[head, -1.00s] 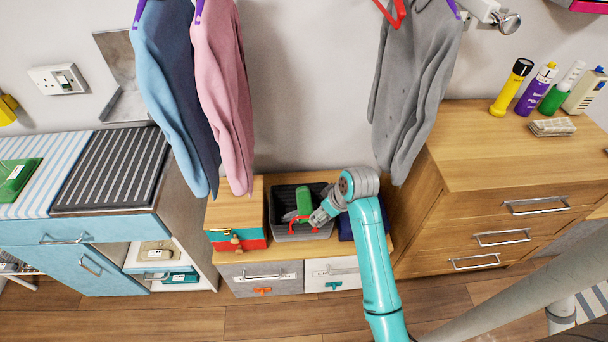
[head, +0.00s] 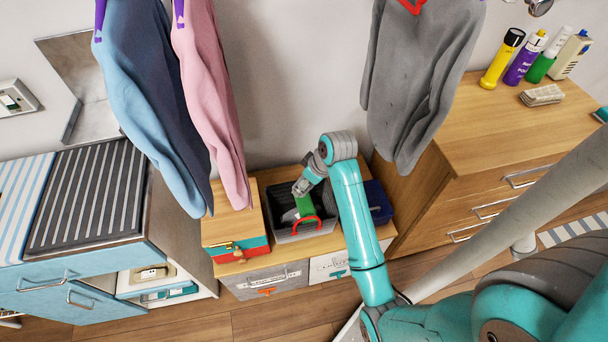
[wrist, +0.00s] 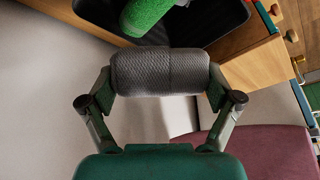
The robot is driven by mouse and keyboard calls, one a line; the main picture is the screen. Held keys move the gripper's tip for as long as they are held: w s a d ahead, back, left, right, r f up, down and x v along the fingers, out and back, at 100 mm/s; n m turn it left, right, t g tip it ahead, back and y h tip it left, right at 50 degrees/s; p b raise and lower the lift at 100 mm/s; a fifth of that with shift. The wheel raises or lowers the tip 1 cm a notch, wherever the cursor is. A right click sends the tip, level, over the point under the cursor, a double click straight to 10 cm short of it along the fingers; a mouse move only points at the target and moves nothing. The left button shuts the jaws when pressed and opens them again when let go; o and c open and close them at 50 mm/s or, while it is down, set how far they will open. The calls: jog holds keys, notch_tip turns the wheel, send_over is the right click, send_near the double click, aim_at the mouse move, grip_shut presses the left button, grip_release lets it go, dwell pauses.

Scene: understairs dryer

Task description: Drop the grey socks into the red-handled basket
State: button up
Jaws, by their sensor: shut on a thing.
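The grey socks (wrist: 160,72), a rolled bundle, sit between the two fingers of my gripper (wrist: 160,90) in the wrist view. My gripper is shut on them. The red-handled basket (head: 325,222) is dark grey, with a red handle on its near side, and stands on a low wooden unit. In the head view my gripper (head: 300,188) is at the basket's back edge; the socks are hard to make out there. In the wrist view the socks overlap the edge of the dark basket (wrist: 215,25). A green roll (head: 306,205) is in the basket.
A wooden box with a red and teal front (head: 236,228) stands left of the basket, and a dark blue bin (head: 378,205) stands right. A pink garment (head: 205,90) hangs at back left, a grey one (head: 415,85) at back right.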

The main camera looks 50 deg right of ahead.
jog(key=shift+f, duration=2)
jog(key=o, duration=0.9)
jog(key=shift+c, duration=0.2)
jog(key=v, duration=1.2)
